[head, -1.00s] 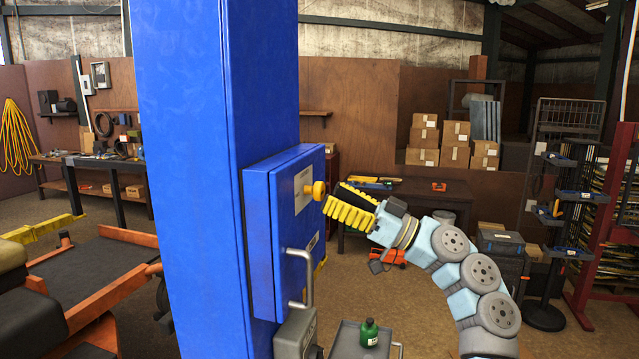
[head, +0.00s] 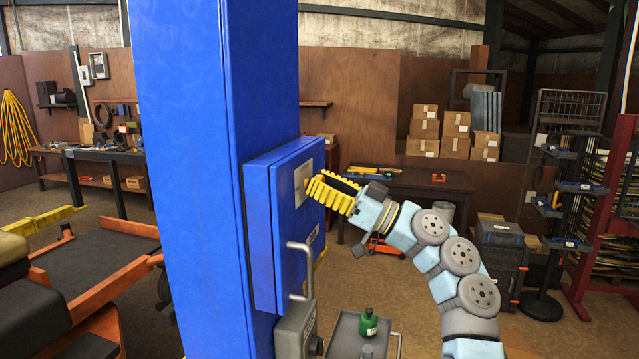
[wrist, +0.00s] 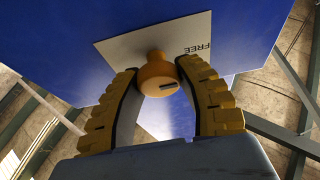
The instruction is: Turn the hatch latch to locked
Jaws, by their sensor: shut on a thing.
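The hatch latch is a round yellow-orange knob (wrist: 158,75) on a pale plate (wrist: 120,45) in the wrist view. The word FREE shows on the plate, upside down in this view. A short dark mark lies on the knob's face. The plate is on the blue hatch (head: 285,215), which is on the side of the blue column. My gripper (wrist: 163,82) has its two yellow ribbed fingers on either side of the knob, shut on it. In the head view my gripper (head: 314,190) is up against the plate and its fingers hide the knob.
A tray (head: 345,340) with a green bottle (head: 369,322) stands below my arm. A workbench (head: 415,183) stands behind. The space right of the hatch is open.

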